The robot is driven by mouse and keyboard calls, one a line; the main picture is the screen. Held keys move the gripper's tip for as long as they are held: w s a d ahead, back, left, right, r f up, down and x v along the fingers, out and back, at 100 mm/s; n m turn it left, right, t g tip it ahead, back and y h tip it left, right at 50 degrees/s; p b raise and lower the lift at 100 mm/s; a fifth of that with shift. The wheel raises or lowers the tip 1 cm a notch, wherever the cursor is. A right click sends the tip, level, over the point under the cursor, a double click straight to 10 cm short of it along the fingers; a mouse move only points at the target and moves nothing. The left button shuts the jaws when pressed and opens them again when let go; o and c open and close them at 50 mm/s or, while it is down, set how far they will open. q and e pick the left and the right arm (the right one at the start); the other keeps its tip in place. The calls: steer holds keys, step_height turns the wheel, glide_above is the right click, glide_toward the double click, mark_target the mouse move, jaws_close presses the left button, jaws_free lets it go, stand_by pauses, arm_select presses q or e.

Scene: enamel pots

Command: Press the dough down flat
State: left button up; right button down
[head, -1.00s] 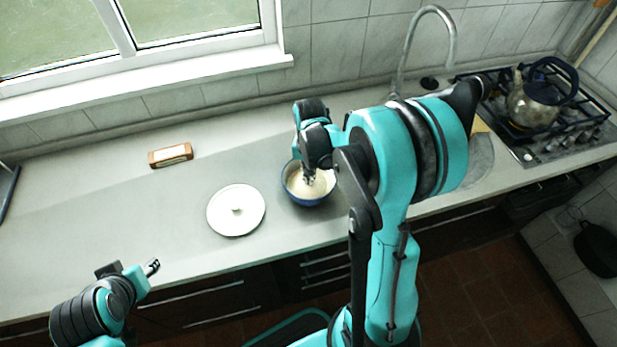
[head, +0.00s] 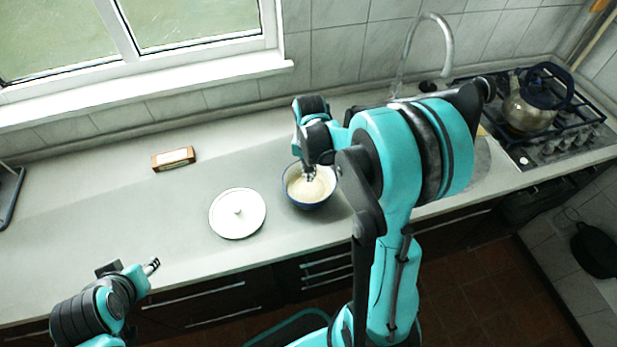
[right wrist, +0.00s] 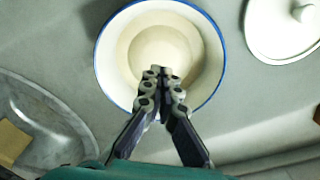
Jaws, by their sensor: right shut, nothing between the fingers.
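The dough (head: 310,186) is a pale, cream-coloured mass inside a blue enamel pot (head: 299,204) with a white inside. In the right wrist view the dough (right wrist: 158,48) shows as a smooth round shape in the blue-rimmed pot (right wrist: 109,75). My right gripper (head: 309,175) points down into the pot, shut and empty. In the right wrist view its fingertips (right wrist: 161,74) overlap the near edge of the dough; I cannot tell whether they touch it. My left gripper (head: 152,266) is off at the lower left, away from the pot; its jaws are too small to judge.
A white lid (head: 237,225) lies on the counter left of the pot. A small brown box (head: 173,158) stands farther back. The sink and faucet (head: 448,45) are to the right, then a kettle (head: 527,115) on the hob.

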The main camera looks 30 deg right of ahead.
steer(key=shift+r+p, duration=1.45)
steer(key=shift+r, duration=0.75)
